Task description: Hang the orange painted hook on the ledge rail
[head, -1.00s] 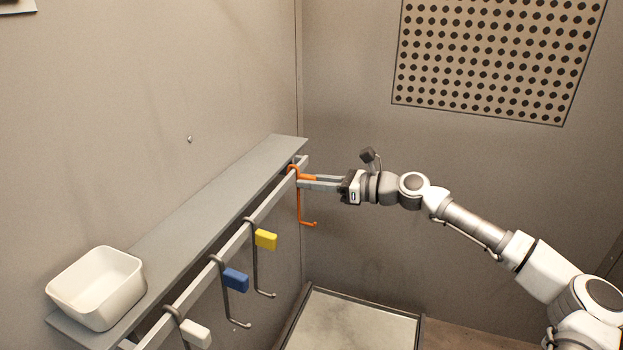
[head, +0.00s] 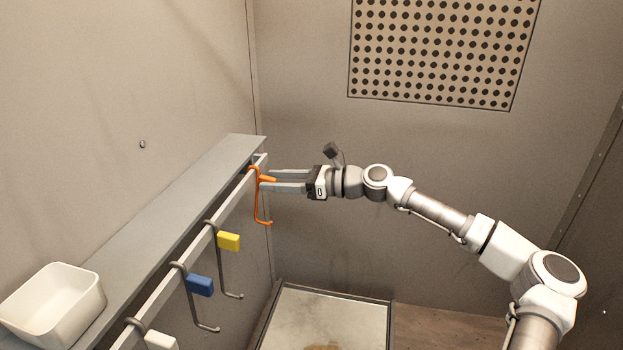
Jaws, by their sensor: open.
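The orange painted hook (head: 257,197) hangs at the far end of the ledge rail (head: 182,254), its top bend over the bar and its shank hanging down to a small upturned foot. My gripper (head: 268,181) is at the hook's upper part, reaching in from the right. Its two long grey fingers are apart, with the orange tab between or just beyond their tips. The fingers are open and I see no grip on the tab. The exact seating of the bend on the bar is small and hard to judge.
Along the rail nearer me hang grey hooks with a yellow tag (head: 229,241), a blue tag (head: 200,286) and a white tag (head: 161,341). A white bin (head: 55,300) stands on the ledge (head: 170,210).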

